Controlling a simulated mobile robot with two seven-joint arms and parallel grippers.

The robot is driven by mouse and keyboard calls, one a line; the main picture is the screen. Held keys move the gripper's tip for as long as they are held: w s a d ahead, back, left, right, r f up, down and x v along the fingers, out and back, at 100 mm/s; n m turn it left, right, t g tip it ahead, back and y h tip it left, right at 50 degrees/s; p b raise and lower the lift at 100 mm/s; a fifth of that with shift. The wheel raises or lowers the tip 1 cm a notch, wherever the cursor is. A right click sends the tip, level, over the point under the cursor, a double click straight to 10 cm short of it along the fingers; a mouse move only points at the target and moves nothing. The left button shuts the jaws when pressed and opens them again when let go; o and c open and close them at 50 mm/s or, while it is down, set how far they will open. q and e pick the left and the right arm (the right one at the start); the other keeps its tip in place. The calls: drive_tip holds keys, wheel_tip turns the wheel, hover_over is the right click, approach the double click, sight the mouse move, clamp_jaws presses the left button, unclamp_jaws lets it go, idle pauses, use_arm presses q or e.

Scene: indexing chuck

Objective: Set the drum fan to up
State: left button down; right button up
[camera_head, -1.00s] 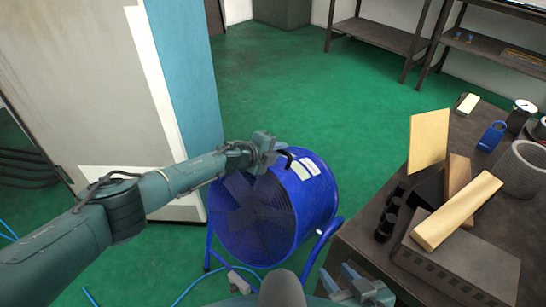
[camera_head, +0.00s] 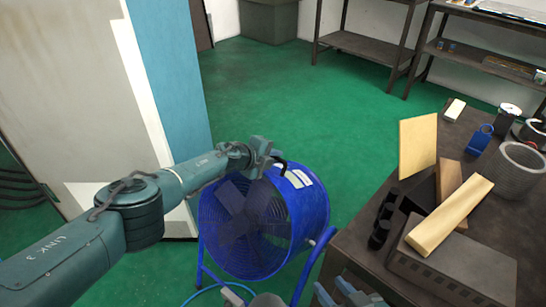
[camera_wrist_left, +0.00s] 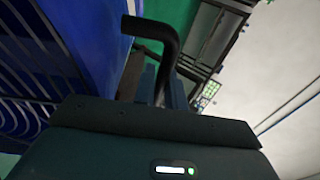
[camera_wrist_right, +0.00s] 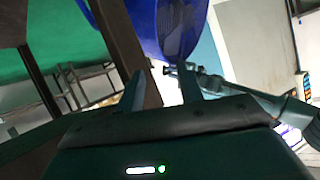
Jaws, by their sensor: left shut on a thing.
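The blue drum fan (camera_head: 318,200) stands on the floor in the middle of the head view, its round grille facing down-left towards me. It hangs in a blue tubular stand (camera_head: 318,262). A black handle (camera_head: 284,163) sits on top of the drum. My left gripper (camera_head: 268,160) is at this handle and shut on it. In the left wrist view the bent black handle (camera_wrist_left: 160,40) runs down between the fingers, with the blue drum (camera_wrist_left: 75,50) beside it. My right gripper (camera_head: 345,292) is low by the workbench; its fingers (camera_wrist_right: 163,88) are apart and empty.
A cabinet (camera_head: 75,90) stands left. Green floor (camera_head: 290,90) behind the fan is clear.

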use_arm(q)
drive_tip(key=shift+d+r, duration=0.2)
drive_tip(key=c, duration=1.5)
unclamp_jaws()
drive_tip(key=shift+w+d+f, duration=0.1)
drive_tip(key=shift+w+f, duration=0.05)
drive_tip(key=shift+c, duration=0.2)
drive_tip(key=shift+o, duration=0.3)
